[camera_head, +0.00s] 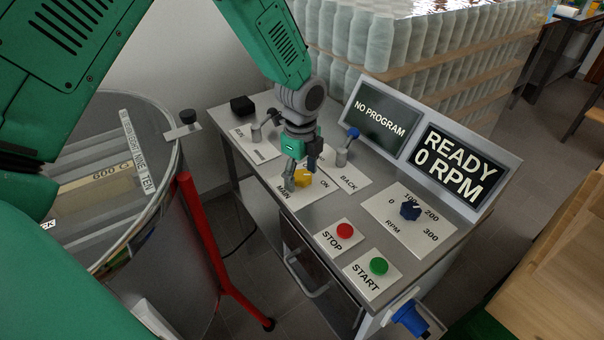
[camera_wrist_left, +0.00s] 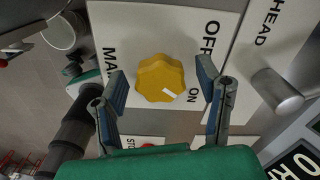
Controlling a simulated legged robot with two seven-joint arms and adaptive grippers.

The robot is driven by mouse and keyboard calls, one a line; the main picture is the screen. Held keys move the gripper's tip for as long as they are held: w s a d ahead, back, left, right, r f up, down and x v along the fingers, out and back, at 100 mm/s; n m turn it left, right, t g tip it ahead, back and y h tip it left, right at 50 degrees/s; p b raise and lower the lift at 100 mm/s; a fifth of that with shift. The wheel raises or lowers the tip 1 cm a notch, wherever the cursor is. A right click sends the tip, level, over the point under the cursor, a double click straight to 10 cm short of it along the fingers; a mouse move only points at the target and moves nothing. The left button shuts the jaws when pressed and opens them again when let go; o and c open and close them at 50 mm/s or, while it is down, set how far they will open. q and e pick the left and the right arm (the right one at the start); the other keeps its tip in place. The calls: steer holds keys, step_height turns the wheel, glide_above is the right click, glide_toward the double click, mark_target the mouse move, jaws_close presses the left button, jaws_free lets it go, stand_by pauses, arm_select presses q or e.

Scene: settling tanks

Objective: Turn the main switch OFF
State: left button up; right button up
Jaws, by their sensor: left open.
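The main switch is a yellow lobed knob (camera_head: 303,179) on a white plate marked MAIN, OFF and ON, on the console. In the left wrist view the knob (camera_wrist_left: 158,80) shows whole, and its white mark lies on the side facing the word ON. My left gripper (camera_head: 300,170) is over the knob from above, and hides the OFF word in the head view. In the left wrist view its two fingers (camera_wrist_left: 163,86) are apart, one on each side of the knob, with gaps visible between them and it.
A display (camera_head: 455,168) reads READY 0 RPM. A drum (camera_head: 165,240) stands left.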

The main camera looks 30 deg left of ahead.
arm_select(q)
steer(key=shift+d, duration=0.15)
steer(key=c, duration=1.1)
steer(key=shift+d+r, duration=0.1)
steer(key=shift+d, duration=0.2)
